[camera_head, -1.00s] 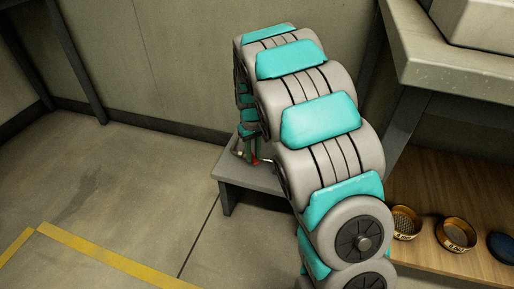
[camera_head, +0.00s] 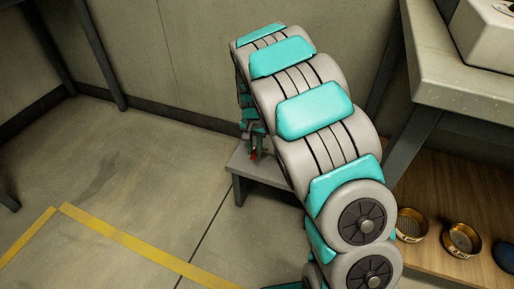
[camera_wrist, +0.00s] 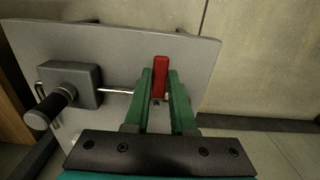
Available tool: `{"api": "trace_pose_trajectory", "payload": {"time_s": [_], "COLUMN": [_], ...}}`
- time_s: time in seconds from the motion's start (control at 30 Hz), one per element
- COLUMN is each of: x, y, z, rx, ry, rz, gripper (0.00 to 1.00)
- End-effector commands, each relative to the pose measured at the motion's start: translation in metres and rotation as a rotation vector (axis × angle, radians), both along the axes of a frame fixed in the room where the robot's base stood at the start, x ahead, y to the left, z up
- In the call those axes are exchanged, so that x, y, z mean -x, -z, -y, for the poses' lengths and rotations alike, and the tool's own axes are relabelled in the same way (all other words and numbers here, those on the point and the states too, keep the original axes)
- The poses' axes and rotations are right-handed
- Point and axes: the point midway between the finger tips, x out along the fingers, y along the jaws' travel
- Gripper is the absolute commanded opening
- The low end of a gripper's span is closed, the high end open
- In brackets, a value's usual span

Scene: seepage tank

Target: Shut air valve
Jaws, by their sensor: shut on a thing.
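The air valve's red lever (camera_wrist: 161,76) shows in the wrist view, in front of a grey panel, in line with a thin metal pipe. My gripper (camera_wrist: 160,78) has its two green fingers on either side of the red lever and is shut on it. The lever points up in the wrist view. In the head view my gripper (camera_head: 256,148) is small, low over the grey stand (camera_head: 265,171), with a bit of red at its tips. My arm hides most of the valve there.
A grey block with a black knob (camera_wrist: 64,96) sits left of the lever. A workbench (camera_head: 455,90) stands at right, above a wooden shelf with brass sieves (camera_head: 461,240). The floor at left, with yellow tape (camera_head: 140,245), is clear.

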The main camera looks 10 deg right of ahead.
Motion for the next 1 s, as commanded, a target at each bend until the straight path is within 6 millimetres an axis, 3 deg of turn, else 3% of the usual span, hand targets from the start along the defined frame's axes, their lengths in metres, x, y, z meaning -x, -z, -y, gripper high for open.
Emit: {"api": "trace_pose_trajectory", "payload": {"time_s": [0.6, 0.63, 0.87, 1.0], "x": [-0.0021, -0.0021, -0.0017, -0.0016], "y": [-0.0005, -0.0005, -0.0002, -0.0001], "z": [-0.0025, -0.0025, -0.0023, -0.0021], "rx": [-0.002, -0.002, -0.001, 0.000], "ry": [0.041, 0.041, 0.040, 0.040], "rz": [0.002, 0.003, 0.002, 0.001], "gripper": [0.00, 0.26, 0.52, 0.54]}}
